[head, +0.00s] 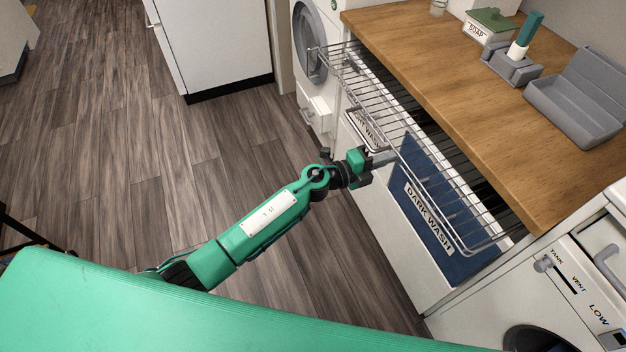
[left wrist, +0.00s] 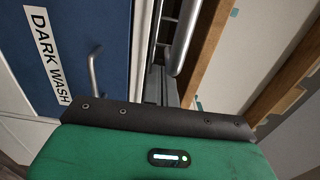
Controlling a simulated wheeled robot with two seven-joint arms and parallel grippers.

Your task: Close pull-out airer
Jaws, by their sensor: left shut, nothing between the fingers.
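The pull-out airer (head: 455,190) is a silver wire rack. In the head view it stands out from under the wooden worktop, above the wash bins. My left gripper (head: 386,158) is shut and empty, at the airer's front edge near the middle of its length. I cannot tell whether its fingertips touch the rail. In the left wrist view a metal rail (left wrist: 187,38), seemingly the airer's, shows beyond the green gripper body; the fingertips are not clear there. My right gripper is not in view.
Below the airer is the blue dark wash bin front (head: 440,200), with a handle (left wrist: 95,72) in the left wrist view. The wooden worktop (head: 440,70) holds a soap box (head: 487,27) and grey trays (head: 575,105). White machines flank the unit. The floor (head: 220,140) left is clear.

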